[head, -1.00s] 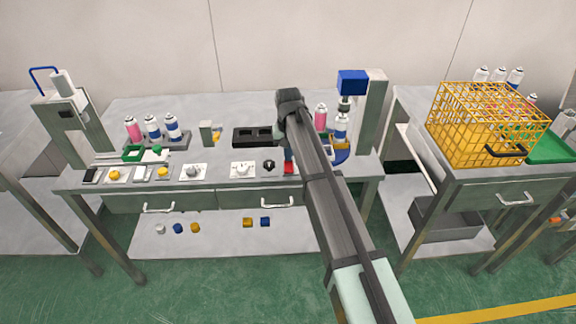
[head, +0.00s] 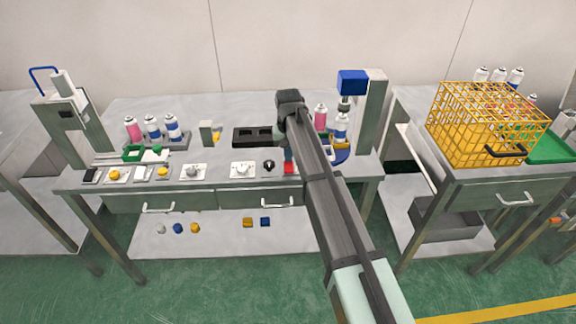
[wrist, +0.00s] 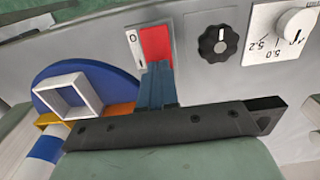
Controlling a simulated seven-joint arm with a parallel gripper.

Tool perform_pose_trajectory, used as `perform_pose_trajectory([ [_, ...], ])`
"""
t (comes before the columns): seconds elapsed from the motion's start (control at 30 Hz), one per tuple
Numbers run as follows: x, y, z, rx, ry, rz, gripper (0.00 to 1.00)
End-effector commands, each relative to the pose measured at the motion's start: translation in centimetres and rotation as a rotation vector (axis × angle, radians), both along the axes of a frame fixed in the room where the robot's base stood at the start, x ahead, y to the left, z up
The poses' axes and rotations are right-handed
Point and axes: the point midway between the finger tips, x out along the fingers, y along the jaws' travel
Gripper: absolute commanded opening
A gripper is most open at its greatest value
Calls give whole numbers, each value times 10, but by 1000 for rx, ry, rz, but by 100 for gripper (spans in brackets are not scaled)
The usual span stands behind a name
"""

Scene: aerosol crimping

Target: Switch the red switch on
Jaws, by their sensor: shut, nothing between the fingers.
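The red switch (wrist: 155,42) is a red rocker beside a white strip marked O and I. In the wrist view it lies just beyond the fingertips of my gripper (wrist: 158,68). The blue fingers are together with nothing between them, and their tips overlap the near end of the rocker. I cannot tell whether they touch it. In the head view the red switch (head: 288,169) shows at the bench's front edge, left of my arm, with my gripper (head: 288,158) just above it. Which way the rocker is tilted is not clear.
A black knob (wrist: 218,42) and a white dial (wrist: 293,27) sit to the right of the switch in the wrist view. A blue disc with a white square frame (wrist: 68,96) is close on the left. The head view shows spray cans (head: 152,127) and a yellow basket (head: 480,125).

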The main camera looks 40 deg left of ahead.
Motion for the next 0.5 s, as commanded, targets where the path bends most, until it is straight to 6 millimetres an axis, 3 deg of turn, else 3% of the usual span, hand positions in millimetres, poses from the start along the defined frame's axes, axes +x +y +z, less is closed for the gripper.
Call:
perform_pose_trajectory([
  [0.5,0,0,-9,0,0,0,0],
])
